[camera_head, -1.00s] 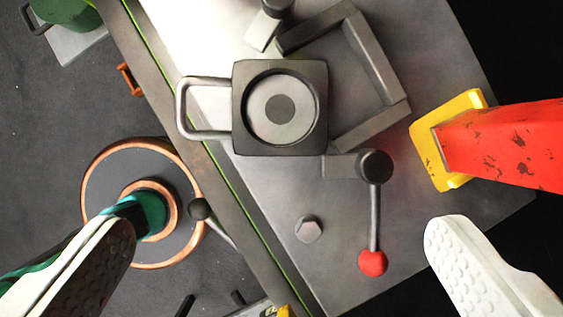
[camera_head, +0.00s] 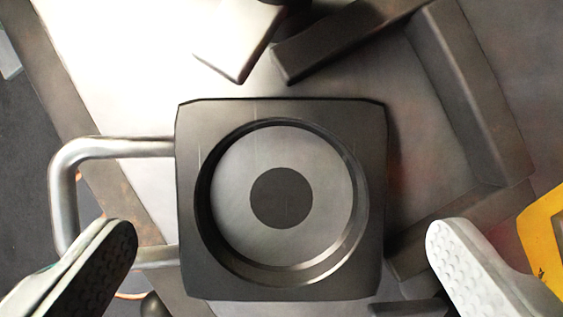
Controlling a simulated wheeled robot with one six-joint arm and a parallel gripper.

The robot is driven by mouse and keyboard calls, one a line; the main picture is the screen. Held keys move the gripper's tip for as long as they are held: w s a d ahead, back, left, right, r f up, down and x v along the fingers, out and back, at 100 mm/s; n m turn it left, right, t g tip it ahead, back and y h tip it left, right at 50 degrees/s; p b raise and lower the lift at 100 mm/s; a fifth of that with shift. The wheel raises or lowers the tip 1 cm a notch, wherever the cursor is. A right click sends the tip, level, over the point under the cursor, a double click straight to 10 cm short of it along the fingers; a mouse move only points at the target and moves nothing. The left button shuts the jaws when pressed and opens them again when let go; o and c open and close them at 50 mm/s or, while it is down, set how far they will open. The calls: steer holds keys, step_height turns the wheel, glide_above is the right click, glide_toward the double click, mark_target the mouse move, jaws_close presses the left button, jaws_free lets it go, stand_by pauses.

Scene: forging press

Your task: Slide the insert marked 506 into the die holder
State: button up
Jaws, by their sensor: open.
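The insert (camera_head: 200,275) is a dark square block with a round recess, a pale disc and a dark centre spot. A bent metal handle (camera_head: 66,190) sticks out from its left side. No number is readable on it. The die holder (camera_head: 465,95) is a dark angular frame to the right of and behind the insert. The insert covers part of the frame's open left side and hides it. My gripper (camera_head: 281,245) is open and empty, its white pads apart at the lower left and lower right. The left pad overlaps the handle in the picture; contact cannot be told.
A pale clamp block (camera_head: 238,40) stands at the top, close to the frame's corner. A yellow part (camera_head: 543,245) is at the right edge. A dark bar (camera_head: 410,306) shows at the bottom, right of centre. Bare bed plate lies left of the insert.

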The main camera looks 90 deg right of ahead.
mark_target(228, 220)
steer(key=shift+x, duration=1.55)
steer(key=c, duration=2)
steer(key=shift+o, duration=0.2)
steer(key=shift+s+d, duration=0.4)
steer(key=shift+s, duration=0.25)
steer(key=shift+s+d, duration=0.4)
steer(key=shift+s, duration=0.25)
steer(key=o, duration=2)
steer(key=shift+c, duration=0.2)
